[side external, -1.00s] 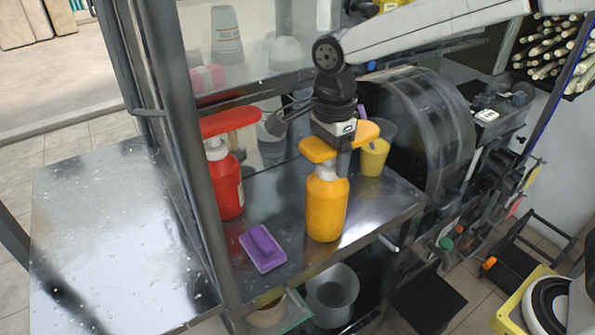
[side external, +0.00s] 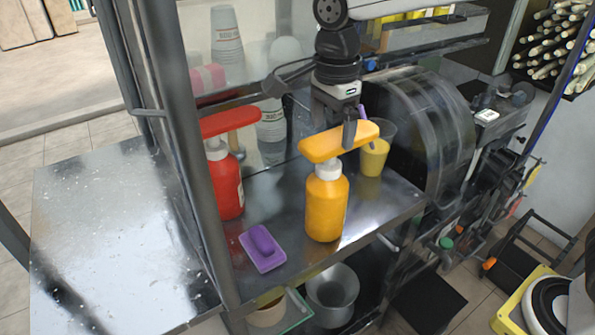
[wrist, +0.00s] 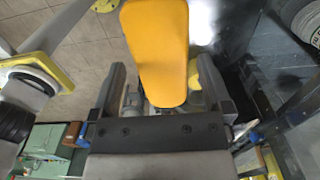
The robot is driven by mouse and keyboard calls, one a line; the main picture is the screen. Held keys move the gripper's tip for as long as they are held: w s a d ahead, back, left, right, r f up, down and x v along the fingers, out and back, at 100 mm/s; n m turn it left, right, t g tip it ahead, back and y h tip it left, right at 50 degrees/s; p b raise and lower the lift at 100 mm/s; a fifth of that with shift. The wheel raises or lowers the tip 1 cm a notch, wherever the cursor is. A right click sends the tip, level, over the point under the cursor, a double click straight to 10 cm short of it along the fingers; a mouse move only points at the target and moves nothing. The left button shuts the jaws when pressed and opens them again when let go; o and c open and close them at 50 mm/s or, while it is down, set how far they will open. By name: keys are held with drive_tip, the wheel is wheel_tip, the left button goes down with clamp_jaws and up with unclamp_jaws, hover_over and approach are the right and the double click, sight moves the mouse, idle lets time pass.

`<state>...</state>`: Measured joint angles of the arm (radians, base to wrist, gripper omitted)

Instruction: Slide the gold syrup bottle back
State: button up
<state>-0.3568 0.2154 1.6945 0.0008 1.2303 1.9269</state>
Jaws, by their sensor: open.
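The gold syrup bottle (side external: 326,207) stands upright on the metal shelf, near its front edge, with a wide flat gold pump top (side external: 326,145). In the wrist view the pump top (wrist: 156,50) reaches in between the two fingers of my gripper (wrist: 154,80). My gripper (side external: 349,128) is open, pointing down at the right part of the pump top. Clear gaps show on both sides in the wrist view, so I see no grip on it. The bottle's body is hidden in the wrist view.
A red pump bottle (side external: 227,185) stands to the left behind the frame post (side external: 190,160). A purple sponge-like block (side external: 263,248) lies front left. A yellow-filled cup (side external: 373,157) stands close behind right. The press drum (side external: 425,125) is further right.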

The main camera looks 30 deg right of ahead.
drive_tip(key=shift+r, duration=0.95)
drive_tip(key=s+a+r+n+g+y, duration=0.1)
drive_tip(key=s+r+n+g, duration=0.15)
drive_tip(key=s, duration=0.75)
drive_tip(key=s+d+f+n+t, duration=0.1)
drive_tip(key=d+f+n+t, duration=0.1)
drive_tip(key=d+f+n, duration=0.5)
drive_tip(key=s+d+f+n+t+h, duration=0.1)
drive_tip(key=d+f+n+t, duration=0.2)
drive_tip(key=d+f+n, duration=0.5)
drive_tip(key=shift+d+f, duration=0.5)
drive_tip(key=shift+f, duration=2.5)
drive_tip(key=shift+n, duration=0.25)
